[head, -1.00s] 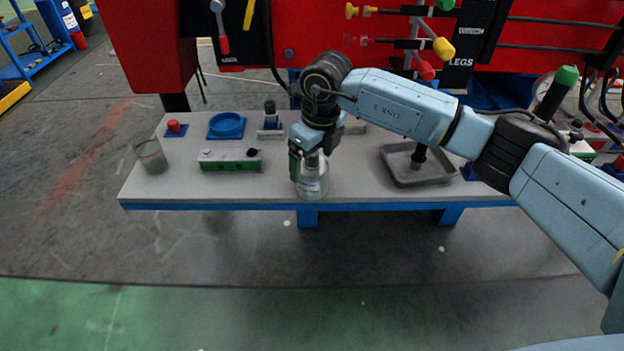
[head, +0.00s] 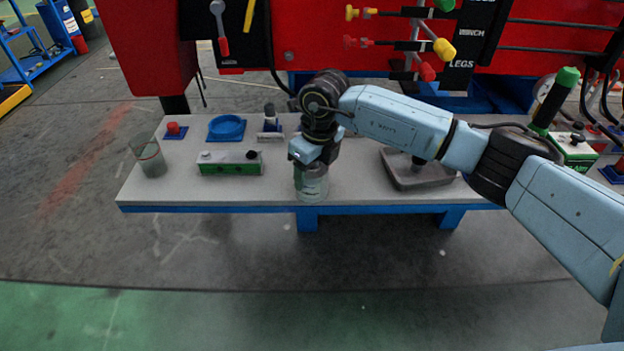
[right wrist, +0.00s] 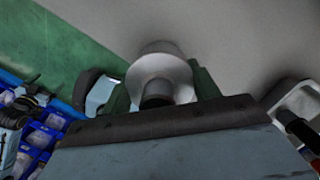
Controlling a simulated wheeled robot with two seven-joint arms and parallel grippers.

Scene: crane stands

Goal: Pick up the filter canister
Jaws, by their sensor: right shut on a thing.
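The filter canister (head: 311,186) is a pale, see-through greyish cylinder at the front edge of the grey table, upright in the head view. My right gripper (head: 312,166) comes down on it from above and is shut on its upper part, which the hand hides. In the right wrist view the canister (right wrist: 158,66) shows as a pale round body with a darker neck, between the green fingers of the right gripper (right wrist: 163,90). I cannot tell whether its base touches the table. My left gripper is not in view.
On the table (head: 240,190) stand a clear cup (head: 150,158) at the left, a green-and-grey box (head: 230,163), a blue ring (head: 226,127), a red button (head: 173,130) and a grey tray (head: 410,172) at the right. Red machinery with levers stands behind.

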